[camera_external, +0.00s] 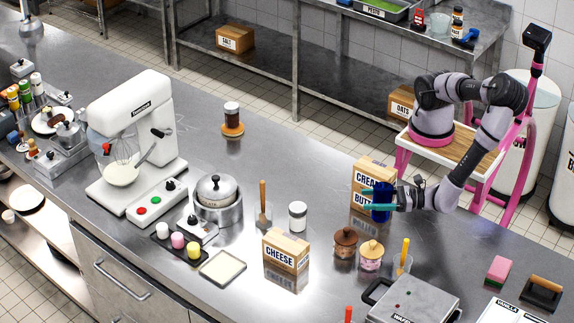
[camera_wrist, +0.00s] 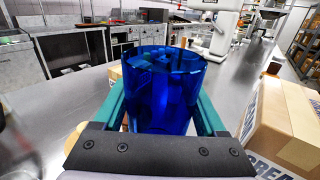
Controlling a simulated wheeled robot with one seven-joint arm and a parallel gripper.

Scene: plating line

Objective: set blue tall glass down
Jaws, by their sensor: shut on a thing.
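The blue tall glass (camera_wrist: 163,92) is a deep blue, see-through cup, upright between the two teal fingers of my gripper (camera_wrist: 162,112) in the wrist view. My gripper is shut on it. In the external view the blue glass (camera_external: 381,203) and my gripper (camera_external: 382,202) are at the right part of the steel counter, in front of the cream and butter boxes. The glass's base is hidden in the wrist view, and I cannot tell whether it touches the counter.
The cream box (camera_external: 366,172) and butter box (camera_external: 364,200) stand close by the glass.

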